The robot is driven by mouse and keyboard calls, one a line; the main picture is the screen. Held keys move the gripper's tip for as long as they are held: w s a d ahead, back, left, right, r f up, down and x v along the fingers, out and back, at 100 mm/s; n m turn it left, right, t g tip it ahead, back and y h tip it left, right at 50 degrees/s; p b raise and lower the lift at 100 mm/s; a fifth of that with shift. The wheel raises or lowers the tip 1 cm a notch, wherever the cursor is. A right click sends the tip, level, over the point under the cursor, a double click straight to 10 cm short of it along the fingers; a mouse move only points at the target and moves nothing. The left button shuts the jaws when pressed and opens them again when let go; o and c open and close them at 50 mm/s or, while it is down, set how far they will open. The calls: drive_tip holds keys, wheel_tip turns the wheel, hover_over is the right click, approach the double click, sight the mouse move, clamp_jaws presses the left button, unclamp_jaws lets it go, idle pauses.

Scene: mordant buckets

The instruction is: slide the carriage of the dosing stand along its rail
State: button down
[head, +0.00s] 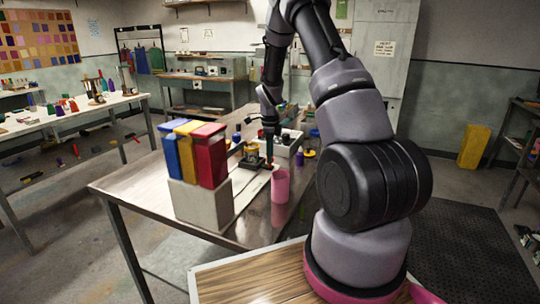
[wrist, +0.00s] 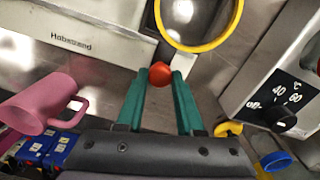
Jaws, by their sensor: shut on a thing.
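My gripper (wrist: 160,82) has two green fingers closed on a round red-orange knob (wrist: 160,74), which sits between the tips in the wrist view. In the head view my gripper (head: 268,163) points down at the middle of the metal-topped table, with the red knob (head: 268,167) at its tips. I take the knob to be on the dosing stand's carriage; the carriage body and rail cannot be made out clearly. A dark part of what looks like the stand (head: 251,159) shows just left of the gripper.
A pink mug (head: 280,186) stands close in front of the gripper; it also shows in the wrist view (wrist: 38,104). Blue, yellow and red boxes (head: 205,155) stand on a grey block at left. A white heater with a dial (wrist: 285,95) and a yellow-rimmed vessel (wrist: 200,44) are nearby.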

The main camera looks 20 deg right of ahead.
idle(0.4)
drive_tip(key=s+a, duration=0.7)
drive_tip(key=shift+s+a, duration=0.2)
drive_tip(key=shift+a, duration=0.05)
drive_tip(key=c, duration=0.5)
unclamp_jaws()
drive_tip(key=shift+c, duration=0.2)
wheel_tip(320, 180, up, 11)
